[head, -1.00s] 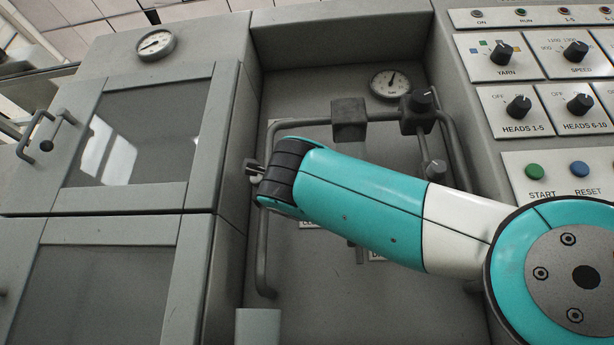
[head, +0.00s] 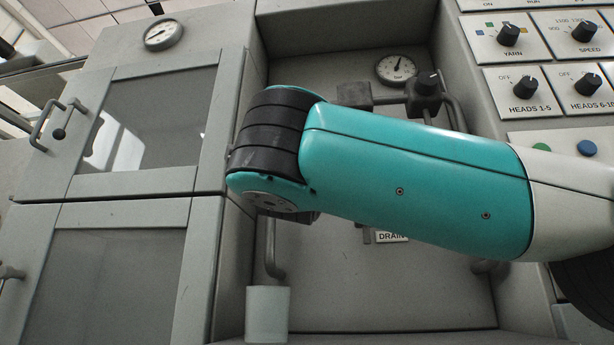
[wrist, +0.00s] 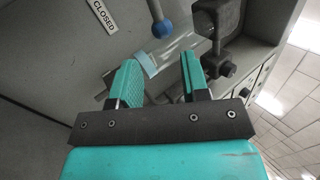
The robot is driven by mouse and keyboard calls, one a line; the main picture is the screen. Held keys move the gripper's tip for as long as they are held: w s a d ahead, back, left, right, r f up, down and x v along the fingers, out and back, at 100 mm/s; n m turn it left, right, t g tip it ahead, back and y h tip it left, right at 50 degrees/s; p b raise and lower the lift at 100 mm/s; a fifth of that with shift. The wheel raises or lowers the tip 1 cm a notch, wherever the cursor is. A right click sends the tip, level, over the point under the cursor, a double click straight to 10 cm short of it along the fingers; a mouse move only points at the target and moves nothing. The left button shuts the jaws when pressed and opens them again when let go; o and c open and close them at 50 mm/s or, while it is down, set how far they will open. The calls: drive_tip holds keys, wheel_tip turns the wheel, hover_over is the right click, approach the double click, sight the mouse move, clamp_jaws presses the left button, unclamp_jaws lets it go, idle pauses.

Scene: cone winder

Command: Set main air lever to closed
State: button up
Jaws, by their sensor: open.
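A lever with a blue ball end (wrist: 162,27) hangs from the top edge of the wrist view, beside a white CLOSED label (wrist: 103,14). I take it to be the main air lever; its pivot is out of frame. My gripper (wrist: 158,76) is open with its two teal fingers apart. The blue ball is beyond the fingertips, roughly in line with the gap, and no contact shows. In the head view my arm covers the lever and most of the gripper.
A dark valve block with a knob (wrist: 219,45) is just right of my fingers. In the head view, pipework with a dark block (head: 424,95), a gauge (head: 397,69) and a DRAIN label (head: 392,237) line the recess. A pale block (head: 267,314) stands at its lower left.

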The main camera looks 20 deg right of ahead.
drive_tip(key=b+v, duration=0.6)
drive_tip(key=shift+f, duration=0.15)
drive_tip(key=shift+s, duration=0.1)
idle(0.4)
